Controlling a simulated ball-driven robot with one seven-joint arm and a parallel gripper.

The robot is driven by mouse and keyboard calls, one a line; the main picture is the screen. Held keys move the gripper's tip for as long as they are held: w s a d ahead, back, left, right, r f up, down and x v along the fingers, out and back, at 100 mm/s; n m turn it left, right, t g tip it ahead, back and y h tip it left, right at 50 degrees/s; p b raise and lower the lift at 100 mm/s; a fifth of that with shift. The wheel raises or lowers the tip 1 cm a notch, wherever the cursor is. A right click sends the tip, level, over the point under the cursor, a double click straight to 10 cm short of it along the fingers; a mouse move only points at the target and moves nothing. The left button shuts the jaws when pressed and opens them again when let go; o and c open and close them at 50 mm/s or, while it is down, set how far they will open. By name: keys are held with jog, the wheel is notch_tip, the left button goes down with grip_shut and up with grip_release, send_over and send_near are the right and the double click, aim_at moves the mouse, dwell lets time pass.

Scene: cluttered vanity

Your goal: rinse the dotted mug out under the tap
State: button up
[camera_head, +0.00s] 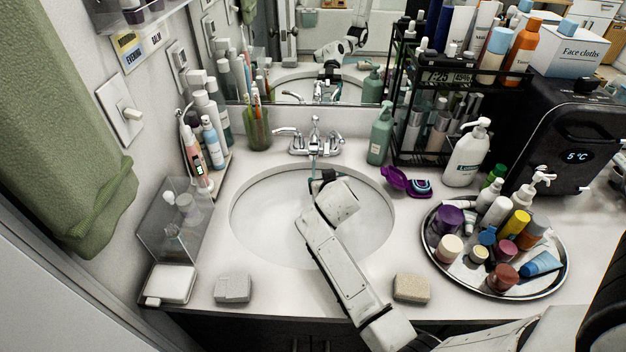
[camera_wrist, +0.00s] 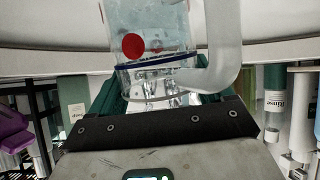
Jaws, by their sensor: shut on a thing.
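My gripper (camera_head: 322,183) is over the far part of the sink basin (camera_head: 262,225), just below the tap (camera_head: 315,139). A thin bluish streak like running water shows under the spout. In the wrist view, my gripper (camera_wrist: 155,112) is shut on the dotted mug (camera_wrist: 150,35), a clear, frosted cup with a red dot, a dark blue band and a thick handle at the right. The wrist picture looks turned over, and I cannot tell how far the mug is tilted or whether water enters it. In the head view my gripper mostly hides the mug.
A green pump bottle (camera_head: 380,135) and a purple case (camera_head: 405,182) stand right of the basin. A round tray (camera_head: 484,284) of several bottles and jars is at the right. A green tumbler (camera_head: 257,130) stands back left.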

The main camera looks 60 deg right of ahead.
jog(key=shift+s+a, duration=0.25)
jog(key=shift+s, duration=0.3)
jog(key=shift+s+a, duration=0.2)
jog(key=shift+s, duration=0.35)
jog(key=shift+s+a+r+p, duration=0.1)
jog(key=shift+s+r+p, duration=0.1)
jog(key=shift+r+p, duration=0.35)
jog(key=shift+s+a+r+p, duration=0.1)
jog(key=shift+s+r+p, duration=0.1)
jog(key=shift+r+p, duration=0.3)
jog(key=s+a+r+p, duration=0.2)
jog(key=s+r+p, duration=0.4)
jog(key=r, duration=0.3)
jog(key=shift+s+a+p, duration=0.25)
jog(key=shift+a+p, duration=0.05)
jog(key=shift+a, duration=0.1)
jog(key=shift+f, duration=0.1)
